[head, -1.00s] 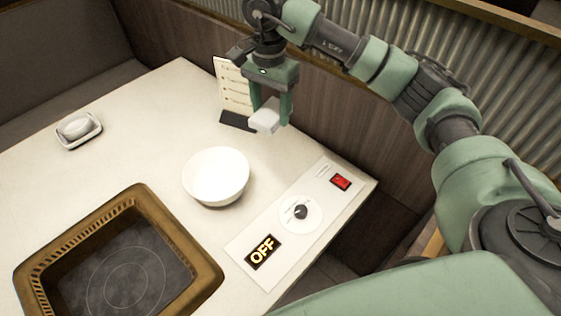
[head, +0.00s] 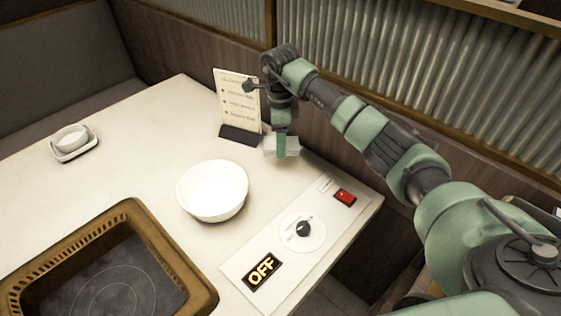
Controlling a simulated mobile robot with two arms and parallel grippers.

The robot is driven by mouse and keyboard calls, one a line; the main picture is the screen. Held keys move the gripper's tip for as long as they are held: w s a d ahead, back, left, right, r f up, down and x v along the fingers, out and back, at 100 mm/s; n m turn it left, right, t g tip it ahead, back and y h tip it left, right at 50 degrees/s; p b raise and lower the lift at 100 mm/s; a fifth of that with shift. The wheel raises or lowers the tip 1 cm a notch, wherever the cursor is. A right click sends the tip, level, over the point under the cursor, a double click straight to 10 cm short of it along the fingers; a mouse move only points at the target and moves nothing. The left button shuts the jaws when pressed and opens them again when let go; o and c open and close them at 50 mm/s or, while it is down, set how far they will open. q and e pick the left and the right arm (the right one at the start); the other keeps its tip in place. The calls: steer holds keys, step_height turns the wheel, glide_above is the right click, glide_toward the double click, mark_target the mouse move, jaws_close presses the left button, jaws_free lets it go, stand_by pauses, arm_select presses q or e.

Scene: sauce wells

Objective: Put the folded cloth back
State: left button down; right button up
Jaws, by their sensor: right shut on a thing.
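The folded cloth (head: 292,147) is a small pale block. My right gripper (head: 281,153) is shut on it, with a green finger across its front side. The gripper and cloth are near the table's back right edge, just right of the menu stand's dark foot. I cannot tell whether the cloth touches the table (head: 130,120). My left gripper is not in view.
A menu card (head: 237,98) stands on a dark base. A white bowl (head: 213,190) is in front of it. A control panel (head: 290,262) reading OFF, with a knob and red switch, lies right. A brown-framed hob (head: 165,250) is front left; a small white dish (head: 72,140) is far left.

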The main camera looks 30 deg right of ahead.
mark_target(280, 170)
step_height(280, 170, down, 9)
steer(key=shift+r+p, duration=0.1)
steer(key=shift+p, duration=0.2)
steer(key=shift+f, duration=0.2)
steer(key=o, duration=1.2)
steer(key=shift+r, duration=0.4)
step_height(280, 170, up, 12)
steer(key=shift+f+b, duration=0.2)
steer(key=shift+b, duration=0.55)
